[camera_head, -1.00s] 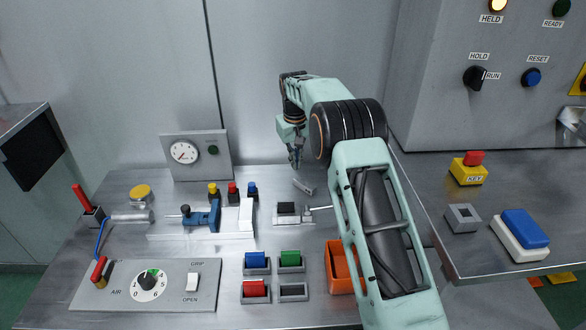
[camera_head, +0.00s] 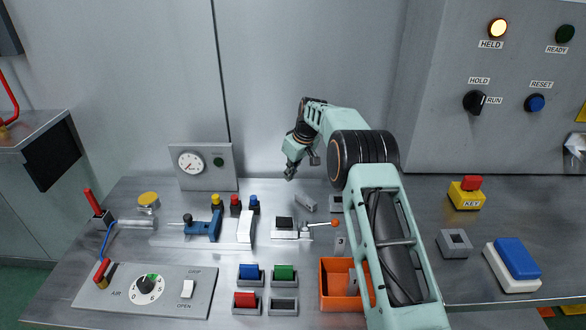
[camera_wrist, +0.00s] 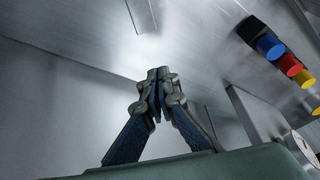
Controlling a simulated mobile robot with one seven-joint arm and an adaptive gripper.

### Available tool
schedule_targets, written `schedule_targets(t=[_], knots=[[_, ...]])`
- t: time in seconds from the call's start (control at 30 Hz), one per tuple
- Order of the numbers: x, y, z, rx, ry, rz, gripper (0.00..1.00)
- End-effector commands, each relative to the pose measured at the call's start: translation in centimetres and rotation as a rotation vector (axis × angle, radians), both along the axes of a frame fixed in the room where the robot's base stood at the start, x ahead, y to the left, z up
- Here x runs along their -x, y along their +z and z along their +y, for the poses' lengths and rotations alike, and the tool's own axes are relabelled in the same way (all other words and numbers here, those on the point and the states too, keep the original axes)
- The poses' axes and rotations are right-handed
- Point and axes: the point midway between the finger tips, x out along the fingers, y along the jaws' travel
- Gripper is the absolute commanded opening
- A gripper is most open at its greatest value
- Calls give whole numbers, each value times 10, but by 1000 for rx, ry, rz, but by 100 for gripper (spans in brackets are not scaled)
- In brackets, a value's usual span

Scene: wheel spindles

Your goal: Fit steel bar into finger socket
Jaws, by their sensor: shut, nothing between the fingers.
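A short grey bar (camera_head: 305,203), which looks like the steel bar, lies slanted on the bench at the back. My gripper (camera_head: 290,175) hangs above and slightly left of it, tilted, apart from it and empty. In the wrist view its fingers (camera_wrist: 157,78) are together with nothing between them; a pale bar-like piece (camera_wrist: 141,14) shows at the top edge, probably the same bar. Which piece is the finger socket is unclear; a fixture with a dark square (camera_head: 285,224) and a small grey block (camera_head: 340,243) stand nearby, the block close beside my arm.
An orange-knobbed lever (camera_head: 334,223) sticks out right of the fixture. An orange bin (camera_head: 334,302) is partly behind my arm. Coloured blocks in trays (camera_head: 250,273), a blue clamp (camera_head: 205,226), a gauge panel (camera_head: 203,166) and push buttons (camera_head: 235,203) stand to the left.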

Motion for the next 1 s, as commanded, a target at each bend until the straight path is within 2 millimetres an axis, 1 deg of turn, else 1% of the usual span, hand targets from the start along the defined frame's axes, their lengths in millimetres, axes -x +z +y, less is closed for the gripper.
schedule_targets(t=[0.03, 0.2, 0.27, 0.6, 0.8, 1.0], knots=[[-2, -12, 3, 1, 0, 1, 0], [-9, -41, 11, 0, 0, 0, 0], [-7, -36, 5, -1, -2, -2, 0], [12, -36, -13, 0, -1, -1, 0], [18, -37, -18, -1, -2, -1, 0], [19, -37, -19, -1, -1, -2, 0]])
